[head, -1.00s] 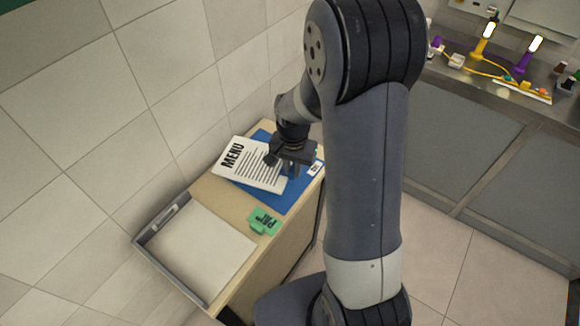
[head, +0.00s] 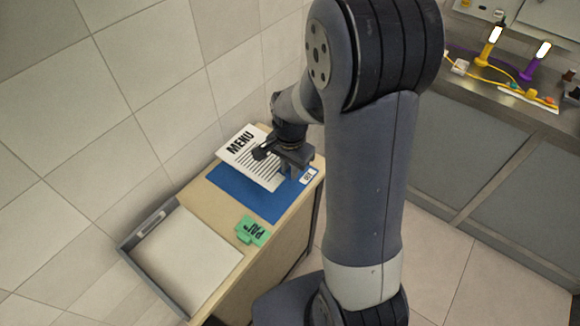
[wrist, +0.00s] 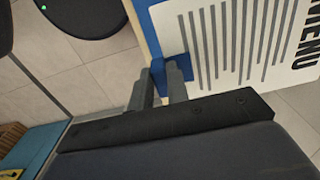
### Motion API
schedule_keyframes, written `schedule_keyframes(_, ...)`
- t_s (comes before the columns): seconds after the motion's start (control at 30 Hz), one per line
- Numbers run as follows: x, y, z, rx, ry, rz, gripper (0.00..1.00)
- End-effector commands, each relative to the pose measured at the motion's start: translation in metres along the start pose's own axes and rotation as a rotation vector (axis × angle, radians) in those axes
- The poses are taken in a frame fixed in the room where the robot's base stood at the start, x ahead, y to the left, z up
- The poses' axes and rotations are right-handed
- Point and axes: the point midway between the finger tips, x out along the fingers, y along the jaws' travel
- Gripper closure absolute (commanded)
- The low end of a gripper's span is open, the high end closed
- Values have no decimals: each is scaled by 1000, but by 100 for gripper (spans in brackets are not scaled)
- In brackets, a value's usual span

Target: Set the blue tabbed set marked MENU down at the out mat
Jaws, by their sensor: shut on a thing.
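The MENU set is a white page (head: 249,155) with black lines and the word MENU, seen in the head view over the far part of the blue out mat (head: 250,194). My gripper (head: 288,168) is shut on its edge. In the wrist view the page (wrist: 240,50) fills the upper right, and its blue tab (wrist: 171,68) is by the fingertips of my gripper (wrist: 160,82). The page looks raised above the mat; the exact gap cannot be told. A small white label (head: 309,176) shows at the mat's right corner.
A green tabbed piece (head: 252,231) lies on the wooden top near the mat. A grey tray (head: 152,222) holding white paper sits at the near left. The tiled wall borders the top at the left. A steel counter (head: 490,85) stands at the right.

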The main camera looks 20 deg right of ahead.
Motion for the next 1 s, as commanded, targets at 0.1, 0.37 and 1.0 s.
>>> schedule_keyframes(0.1,9,0,0,0,0,0,100)
schedule_keyframes(0.37,30,0,0,0,0,-1,100)
schedule_keyframes(1.0,79,0,0,0,1,-1,100)
